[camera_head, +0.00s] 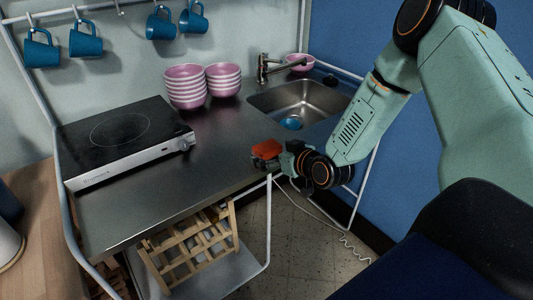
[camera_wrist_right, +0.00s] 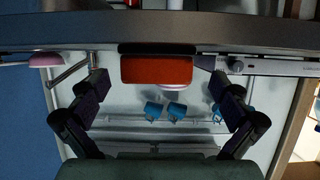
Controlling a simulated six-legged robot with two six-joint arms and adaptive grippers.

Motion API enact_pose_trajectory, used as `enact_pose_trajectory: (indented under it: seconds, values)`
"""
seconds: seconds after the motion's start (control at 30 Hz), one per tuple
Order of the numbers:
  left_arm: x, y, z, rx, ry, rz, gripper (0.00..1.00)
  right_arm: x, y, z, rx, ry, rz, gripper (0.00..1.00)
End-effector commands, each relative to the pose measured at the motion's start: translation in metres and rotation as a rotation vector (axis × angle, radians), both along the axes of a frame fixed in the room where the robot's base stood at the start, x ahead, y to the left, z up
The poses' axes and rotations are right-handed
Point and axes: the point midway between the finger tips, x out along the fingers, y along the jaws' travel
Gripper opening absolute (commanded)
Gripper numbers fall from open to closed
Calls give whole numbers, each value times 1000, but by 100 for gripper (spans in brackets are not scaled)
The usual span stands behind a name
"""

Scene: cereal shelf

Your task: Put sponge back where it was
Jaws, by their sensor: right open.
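The red-orange sponge (camera_head: 267,149) is at the front edge of the steel counter, just left of the sink's front corner. It also shows in the right wrist view (camera_wrist_right: 157,70), upside down against the counter, between my fingers with a gap on both sides. My right gripper (camera_head: 277,160) is at the counter edge, right beside the sponge. In the right wrist view the fingers (camera_wrist_right: 167,84) are spread wide and hold nothing. Whether the sponge lies flat on the counter is hard to tell. My left gripper is not in view.
The sink (camera_head: 310,101) with a blue item (camera_head: 291,123) inside is behind the sponge. Pink bowls (camera_head: 186,88) stand at the back, a hotplate (camera_head: 122,138) at the left. Blue mugs (camera_head: 86,40) hang on a rail. The counter front is clear; a wooden rack (camera_head: 190,246) sits below.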

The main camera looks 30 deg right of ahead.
Motion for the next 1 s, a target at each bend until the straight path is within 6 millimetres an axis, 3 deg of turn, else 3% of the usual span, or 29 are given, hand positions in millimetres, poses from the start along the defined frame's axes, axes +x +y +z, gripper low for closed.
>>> enact_pose_trajectory:
  seconds: [0.2, 0.53, 1.0]
  values:
    - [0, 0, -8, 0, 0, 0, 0, 26, 0, -13, -3, 0, 2, 100]
    - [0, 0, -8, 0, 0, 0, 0, 30, 0, -13, 0, 0, 0, 99]
    - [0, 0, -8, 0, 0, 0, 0, 30, 0, -13, 0, 0, 0, 59]
